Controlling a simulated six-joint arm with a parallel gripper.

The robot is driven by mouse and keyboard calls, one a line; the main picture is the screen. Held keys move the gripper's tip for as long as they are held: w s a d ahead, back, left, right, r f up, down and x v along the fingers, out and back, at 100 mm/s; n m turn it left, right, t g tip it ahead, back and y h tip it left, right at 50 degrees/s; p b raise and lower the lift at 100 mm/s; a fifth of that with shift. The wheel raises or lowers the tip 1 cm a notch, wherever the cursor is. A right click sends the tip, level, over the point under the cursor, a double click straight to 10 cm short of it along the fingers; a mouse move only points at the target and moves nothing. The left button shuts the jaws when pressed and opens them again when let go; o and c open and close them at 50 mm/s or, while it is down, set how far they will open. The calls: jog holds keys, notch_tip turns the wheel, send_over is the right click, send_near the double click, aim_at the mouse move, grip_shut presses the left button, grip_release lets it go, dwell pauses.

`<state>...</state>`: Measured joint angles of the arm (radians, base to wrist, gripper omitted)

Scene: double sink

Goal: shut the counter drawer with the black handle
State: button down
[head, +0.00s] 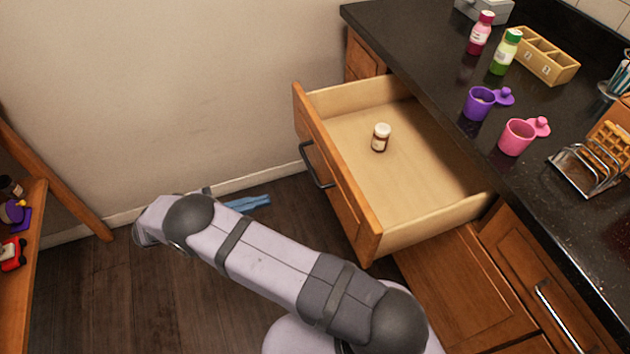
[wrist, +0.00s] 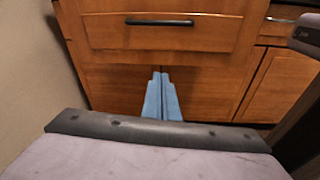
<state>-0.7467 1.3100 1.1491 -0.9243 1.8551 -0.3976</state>
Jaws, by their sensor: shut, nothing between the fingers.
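The wooden counter drawer (head: 368,228) is pulled far out from the counter. Its black handle (head: 316,166) is on the drawer's front face, which faces left. A small brown jar with a white lid (head: 380,138) stands inside the drawer. In the wrist view the drawer front (wrist: 110,36) and its black handle (wrist: 160,22) are ahead. My gripper (head: 268,200) is low, left of the drawer front and apart from it. Its blue fingers are together and empty, and in the wrist view the fingertips (wrist: 160,74) are below the handle.
The dark countertop (head: 440,84) holds a purple cup (head: 480,102), a pink cup (head: 518,136), two bottles, a wooden box (head: 546,56) and a toast rack (head: 590,170). A wooden shelf with toys (head: 20,270) stands at the left. Floor is clear between shelf and drawer.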

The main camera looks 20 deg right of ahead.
jog(key=r, duration=0.1)
jog(key=s+r+h, duration=0.1)
jog(key=r+g, duration=0.1)
jog(key=shift+s+d+r+n+h, duration=0.2)
jog(key=shift+s+r+n+h, duration=0.1)
jog(key=shift+n, duration=0.1)
send_near(329, 178)
jog(key=d, duration=0.6)
jog(key=shift+w+d+p, duration=0.1)
jog(key=shift+d+p, duration=0.15)
jog(key=shift+p, duration=0.1)
